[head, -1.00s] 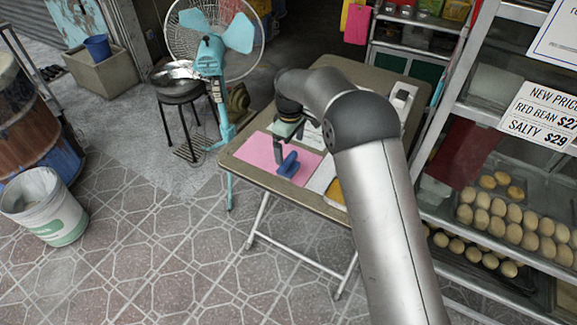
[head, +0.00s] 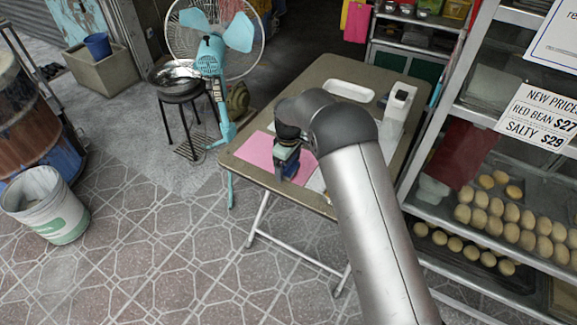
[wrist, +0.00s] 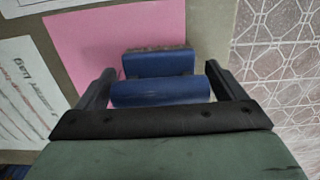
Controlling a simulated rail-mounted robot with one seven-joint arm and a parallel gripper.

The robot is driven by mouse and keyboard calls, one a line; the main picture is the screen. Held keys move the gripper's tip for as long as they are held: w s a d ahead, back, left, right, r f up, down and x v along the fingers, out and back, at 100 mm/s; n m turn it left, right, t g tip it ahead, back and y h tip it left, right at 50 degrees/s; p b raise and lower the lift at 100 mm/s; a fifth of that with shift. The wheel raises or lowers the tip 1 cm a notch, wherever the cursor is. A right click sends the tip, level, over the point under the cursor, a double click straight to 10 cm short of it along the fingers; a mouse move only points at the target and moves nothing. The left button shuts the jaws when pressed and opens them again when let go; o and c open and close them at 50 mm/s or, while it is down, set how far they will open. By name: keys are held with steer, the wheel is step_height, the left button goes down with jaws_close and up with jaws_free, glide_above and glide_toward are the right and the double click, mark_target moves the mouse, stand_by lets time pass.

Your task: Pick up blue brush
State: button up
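The blue brush (wrist: 158,92) lies on a pink sheet (wrist: 110,35) on the folding table, seen in the wrist view. Its rounded handle is nearest my gripper, with the block-shaped head and bristle edge just beyond. My gripper (wrist: 160,82) is open, with one finger on each side of the brush and a small gap at either side. In the head view, my gripper (head: 287,168) is over the pink sheet (head: 258,150) near the table's left front edge. There the brush is mostly hidden by the gripper.
The table (head: 330,72) also holds a white tray (head: 349,91) and a white box-like object (head: 398,103). A printed sheet (wrist: 28,95) lies left of the pink sheet in the wrist view. A fan (head: 212,55) stands left of the table, and a bun rack (head: 470,130) stands right.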

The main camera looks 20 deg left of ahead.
steer(key=c, duration=0.7)
steer(key=shift+r, duration=0.45)
step_height(320, 180, up, 2)
steer(key=shift+r, duration=0.2)
steer(key=s+d+r+b, duration=0.1)
steer(key=s+d+r, duration=0.1)
steer(key=d+r, duration=0.1)
steer(key=s+d+r+b, duration=0.1)
steer(key=s+d+r, duration=0.2)
steer(key=d, duration=0.1)
steer(key=s+d+r+b, duration=0.1)
steer(key=s+d+r, duration=0.2)
steer(key=d, duration=0.1)
steer(key=shift+s+d+r, duration=0.1)
steer(key=shift+d+r, duration=0.1)
steer(key=shift+r, duration=0.2)
